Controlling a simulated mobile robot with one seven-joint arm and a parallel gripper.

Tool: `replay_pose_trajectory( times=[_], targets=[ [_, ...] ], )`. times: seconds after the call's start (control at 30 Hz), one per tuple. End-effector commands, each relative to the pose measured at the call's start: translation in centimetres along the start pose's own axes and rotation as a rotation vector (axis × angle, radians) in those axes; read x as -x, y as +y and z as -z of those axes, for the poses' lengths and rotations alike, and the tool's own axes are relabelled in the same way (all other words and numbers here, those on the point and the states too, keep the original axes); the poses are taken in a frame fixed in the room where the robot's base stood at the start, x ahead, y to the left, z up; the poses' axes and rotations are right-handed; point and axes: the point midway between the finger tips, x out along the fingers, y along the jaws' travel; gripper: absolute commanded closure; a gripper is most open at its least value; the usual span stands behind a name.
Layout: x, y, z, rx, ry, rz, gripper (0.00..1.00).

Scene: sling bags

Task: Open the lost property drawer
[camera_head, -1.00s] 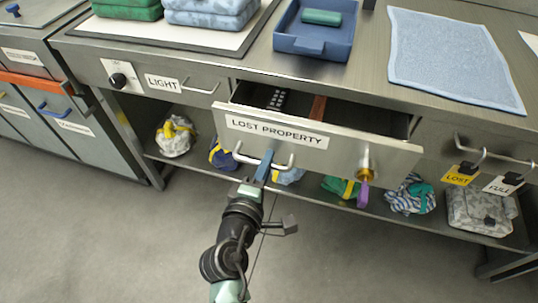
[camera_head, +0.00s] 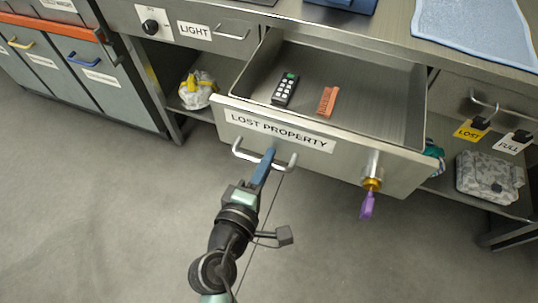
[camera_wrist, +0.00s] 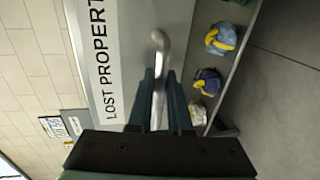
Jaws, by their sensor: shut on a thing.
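The lost property drawer (camera_head: 330,162) stands well out from the steel bench, its inside in view from above. Its front carries a "LOST PROPERTY" label (camera_head: 280,131) and a silver bar handle (camera_head: 239,154). My gripper (camera_head: 266,165) is shut on the handle near its middle. In the wrist view, the handle (camera_wrist: 160,45) runs between my two blue fingers (camera_wrist: 158,100). A black remote (camera_head: 286,89) and an orange-brown object (camera_head: 327,101) lie in the drawer. A lock with a brass ring (camera_head: 372,183) and purple-headed key (camera_head: 367,206) sticks out at the front's right.
A light drawer (camera_head: 215,31) is shut at the upper left. Yellow and white tags (camera_head: 472,130) hang at the right. A lower shelf holds a grey patterned bag (camera_head: 488,178) and a white-yellow bundle (camera_head: 197,91). The floor (camera_head: 110,215) before the bench is clear.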

Motion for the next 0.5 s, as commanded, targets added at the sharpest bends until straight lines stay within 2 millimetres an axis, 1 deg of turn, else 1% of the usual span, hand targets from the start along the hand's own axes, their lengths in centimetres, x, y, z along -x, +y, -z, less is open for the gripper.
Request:
replay_pose_trajectory(
  times=[0.23, 0.27, 0.4, 0.43, 0.5],
  targets=[
    [0.02, 0.03, 0.05, 0.0, 0.001, -0.001, 1.0],
    [0.02, 0.03, 0.05, 0.0, 0.001, -0.001, 0.81],
    [0.0, 0.03, 0.05, 0.0, 0.001, -0.001, 0.56],
    [0.0, 0.03, 0.05, 0.0, 0.001, -0.001, 0.53],
    [0.0, 0.03, 0.04, 0.0, 0.001, -0.001, 0.53]
  ],
)
